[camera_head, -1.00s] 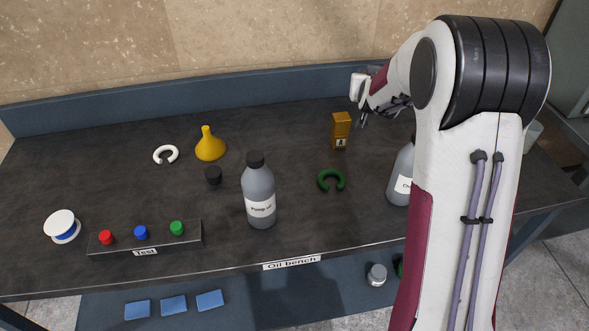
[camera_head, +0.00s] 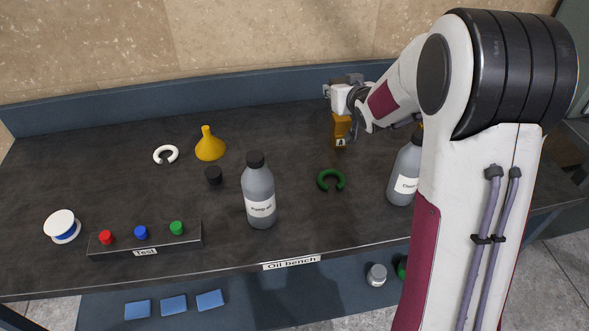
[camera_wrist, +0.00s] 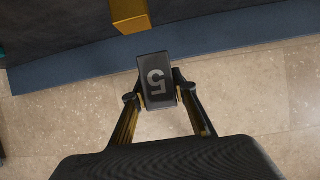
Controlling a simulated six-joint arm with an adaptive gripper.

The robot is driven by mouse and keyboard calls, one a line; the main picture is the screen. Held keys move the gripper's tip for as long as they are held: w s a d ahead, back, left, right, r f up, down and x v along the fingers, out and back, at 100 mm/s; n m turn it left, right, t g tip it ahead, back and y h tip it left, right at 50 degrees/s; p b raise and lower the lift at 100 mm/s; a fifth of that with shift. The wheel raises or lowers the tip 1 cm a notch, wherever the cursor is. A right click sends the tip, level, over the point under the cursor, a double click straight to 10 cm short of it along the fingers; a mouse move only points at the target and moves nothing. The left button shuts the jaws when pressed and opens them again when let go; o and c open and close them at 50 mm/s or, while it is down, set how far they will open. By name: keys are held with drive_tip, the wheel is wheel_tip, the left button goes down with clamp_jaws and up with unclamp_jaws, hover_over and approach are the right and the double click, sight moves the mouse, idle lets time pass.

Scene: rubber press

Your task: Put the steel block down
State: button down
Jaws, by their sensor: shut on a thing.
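A dark grey steel block (camera_wrist: 158,72) marked 5 is between my gripper's fingertips in the wrist view. My gripper (camera_wrist: 157,90) is shut on it, one finger on each side. In that view the block appears in front of the bench's blue back rim and the tan wall. In the head view my wrist is at the back of the bench, by the brass block; the steel block cannot be clearly made out there. Whether the steel block touches anything below cannot be told.
The brass block (camera_head: 340,133) labelled A stands just in front of my wrist; it also shows in the wrist view (camera_wrist: 129,13). A green open ring (camera_head: 331,180), a grey bottle (camera_head: 259,195) and another bottle (camera_head: 404,174) stand nearer the front. Bare bench top (camera_head: 285,135) lies left of the brass block.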

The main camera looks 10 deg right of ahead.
drive_tip(key=s+a+f+n+y, duration=0.2)
drive_tip(key=s+a, duration=0.2)
drive_tip(key=a, duration=0.2)
drive_tip(key=s+a+f+n+y, duration=0.2)
drive_tip(key=s+a, duration=0.2)
drive_tip(key=a, duration=0.3)
drive_tip(key=shift+g+y, duration=0.4)
drive_tip(key=shift+w, duration=0.1)
drive_tip(key=shift+f, duration=0.1)
drive_tip(key=shift+f, duration=2.8)
drive_tip(key=shift+f, duration=2.1)
drive_tip(key=shift+d+f, duration=0.1)
